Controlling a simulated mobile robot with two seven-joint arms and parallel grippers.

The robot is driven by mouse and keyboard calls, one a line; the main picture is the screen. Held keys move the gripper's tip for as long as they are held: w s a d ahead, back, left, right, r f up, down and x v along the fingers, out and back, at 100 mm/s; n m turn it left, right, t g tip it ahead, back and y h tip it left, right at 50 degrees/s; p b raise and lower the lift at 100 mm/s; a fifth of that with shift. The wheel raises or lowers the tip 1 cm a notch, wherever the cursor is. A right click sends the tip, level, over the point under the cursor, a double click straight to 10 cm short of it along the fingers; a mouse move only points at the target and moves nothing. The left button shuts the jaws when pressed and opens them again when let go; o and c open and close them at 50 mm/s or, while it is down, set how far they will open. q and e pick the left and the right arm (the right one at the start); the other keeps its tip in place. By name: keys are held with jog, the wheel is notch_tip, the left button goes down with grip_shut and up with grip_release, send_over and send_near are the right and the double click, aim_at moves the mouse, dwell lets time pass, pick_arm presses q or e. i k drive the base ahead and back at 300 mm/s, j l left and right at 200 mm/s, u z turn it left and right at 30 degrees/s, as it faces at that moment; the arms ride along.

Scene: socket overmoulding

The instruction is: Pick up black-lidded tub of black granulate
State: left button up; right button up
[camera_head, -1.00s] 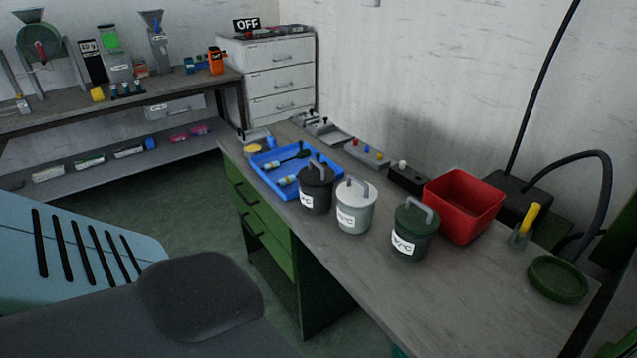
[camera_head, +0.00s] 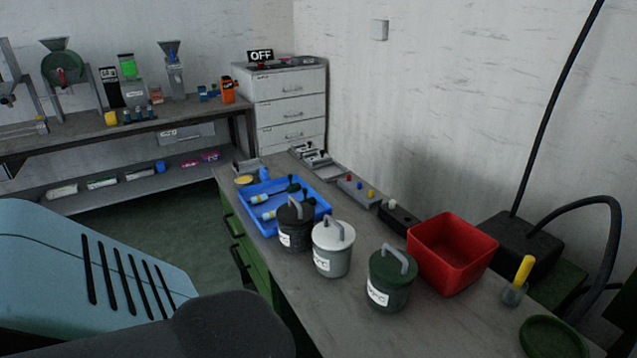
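The black-lidded tub (camera_head: 295,232) stands upright on the workbench, the leftmost of three lidded tubs in a row. It has a grey handle on its lid and a white label low on its front. Its contents are hidden by the lid. A white-lidded tub (camera_head: 331,259) stands just to its right, and a green-lidded tub (camera_head: 388,289) stands further right and nearer. Neither of my grippers shows in the head view.
A blue tray (camera_head: 262,223) with bottles and tools lies close behind the black-lidded tub. A red open bin (camera_head: 452,255) stands right of the tubs. A green round dish (camera_head: 552,338) is at lower right. The near bench top (camera_head: 350,325) is clear.

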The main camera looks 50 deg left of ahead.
aim_at(296, 219)
jog(key=u, duration=1.75)
jog(key=i+j, duration=0.25)
jog(key=j, duration=0.15)
jog(key=i+j, duration=0.2)
jog(key=j, duration=0.15)
jog(key=i+j, duration=0.25)
jog(key=j, duration=0.15)
jog(key=i+j, duration=0.25)
jog(key=j, duration=0.15)
jog(key=z, duration=1.85)
